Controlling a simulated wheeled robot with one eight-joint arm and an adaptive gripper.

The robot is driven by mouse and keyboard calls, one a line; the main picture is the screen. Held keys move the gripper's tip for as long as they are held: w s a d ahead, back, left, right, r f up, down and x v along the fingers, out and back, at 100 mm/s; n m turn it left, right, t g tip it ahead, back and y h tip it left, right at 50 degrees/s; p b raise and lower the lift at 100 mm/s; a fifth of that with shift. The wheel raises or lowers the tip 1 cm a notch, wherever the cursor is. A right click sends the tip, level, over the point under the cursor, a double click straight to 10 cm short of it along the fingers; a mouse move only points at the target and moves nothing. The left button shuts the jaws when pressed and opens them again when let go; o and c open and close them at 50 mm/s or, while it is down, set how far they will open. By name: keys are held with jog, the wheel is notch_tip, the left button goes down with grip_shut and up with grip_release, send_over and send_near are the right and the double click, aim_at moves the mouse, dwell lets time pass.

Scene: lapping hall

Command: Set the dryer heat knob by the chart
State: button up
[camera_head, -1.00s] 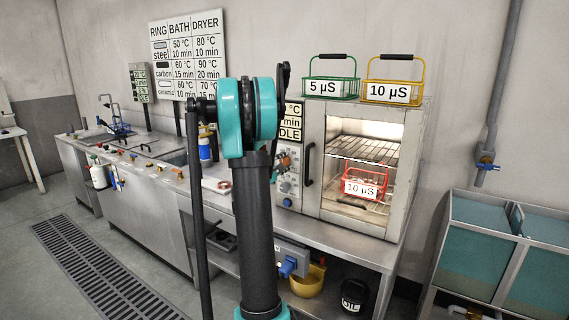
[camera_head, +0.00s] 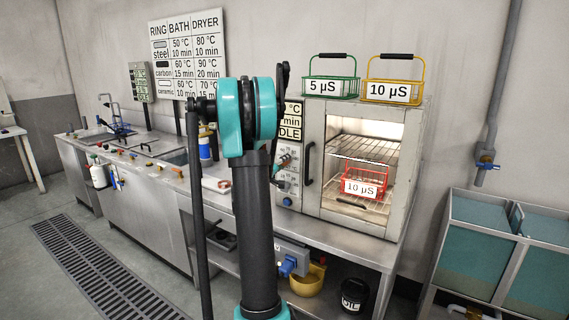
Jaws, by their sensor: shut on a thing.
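The dryer (camera_head: 313,170) stands on the steel bench, with a glass door and a lit inside. Its control panel (camera_head: 291,182) is at its left, largely behind my arm. The display (camera_head: 291,122) shows "°C", "min" and "IDLE"; its figures are hidden. My gripper (camera_head: 281,164) shows only in part, small and dark at the panel's upper knob. It is shut on what appears to be the heat knob, whose pointer I cannot read. The chart (camera_head: 187,54) lists dryer settings: steel 80 °C 10 min, carbon 90 °C 20 min, ceramic 70 °C, its minutes partly hidden.
A red basket (camera_head: 364,186) labelled 10 µS sits inside the dryer. A green 5 µS basket (camera_head: 331,89) and a yellow 10 µS basket (camera_head: 394,92) stand on top. A blue valve (camera_head: 487,162) is on the right wall pipe. Floor at the left is open around a drain grate (camera_head: 95,268).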

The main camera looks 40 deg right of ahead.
jog(key=shift+f+m, duration=0.1)
jog(key=shift+m, duration=0.8)
jog(key=o, duration=1.2)
jog(key=shift+c, duration=0.2)
jog(key=shift+a, duration=0.1)
jog(key=v, duration=1.1)
jog(key=shift+s+a, duration=0.15)
jog(key=shift+a, duration=0.25)
